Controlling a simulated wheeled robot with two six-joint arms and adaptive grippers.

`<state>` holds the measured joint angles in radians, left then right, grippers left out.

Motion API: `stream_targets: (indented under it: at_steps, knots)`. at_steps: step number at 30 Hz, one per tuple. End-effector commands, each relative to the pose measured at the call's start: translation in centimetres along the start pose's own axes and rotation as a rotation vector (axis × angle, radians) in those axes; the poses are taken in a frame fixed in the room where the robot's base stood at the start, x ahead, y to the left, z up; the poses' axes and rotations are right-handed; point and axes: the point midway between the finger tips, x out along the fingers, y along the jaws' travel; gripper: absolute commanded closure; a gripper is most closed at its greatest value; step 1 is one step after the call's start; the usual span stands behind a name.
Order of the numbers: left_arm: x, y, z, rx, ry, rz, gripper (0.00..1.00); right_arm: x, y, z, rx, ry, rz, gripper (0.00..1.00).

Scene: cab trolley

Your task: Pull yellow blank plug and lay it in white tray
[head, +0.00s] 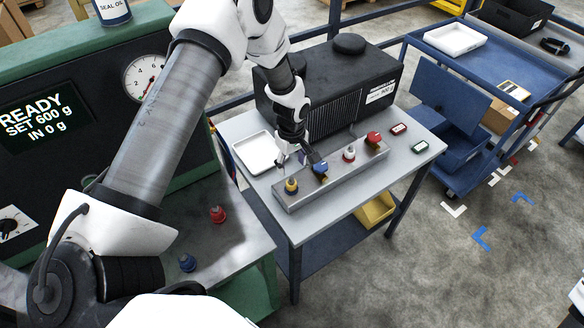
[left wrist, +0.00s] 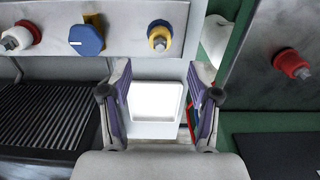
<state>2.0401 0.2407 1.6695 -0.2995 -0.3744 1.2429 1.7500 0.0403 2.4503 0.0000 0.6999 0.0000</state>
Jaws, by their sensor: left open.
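The yellow blank plug (head: 291,186) sits at the left end of the grey manifold block (head: 335,186) on the trolley. In the left wrist view the yellow plug (left wrist: 159,36) shows a pale metal centre and lies beyond my fingertips. The white tray (head: 257,152) is on the trolley top left of the manifold and looks empty; it also shows between my fingers in the left wrist view (left wrist: 155,130). My left gripper (head: 301,158) is open and empty, above the trolley between tray and manifold. My right gripper is out of view.
Beside the yellow plug on the manifold are a blue plug (head: 320,168), a white-and-red one (head: 349,153) and a red one (head: 374,138). A black finned unit (head: 330,90) stands behind. A red plug (head: 217,214) and blue plug (head: 187,262) are on the steel bench.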

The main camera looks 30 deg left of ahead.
Motion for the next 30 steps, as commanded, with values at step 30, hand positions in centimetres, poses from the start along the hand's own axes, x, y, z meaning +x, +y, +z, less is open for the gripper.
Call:
stream_targets:
  at_steps: [30]
  knots:
    - [9.1,0.0,0.0,0.001,0.0,0.0,0.39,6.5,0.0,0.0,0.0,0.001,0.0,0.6]
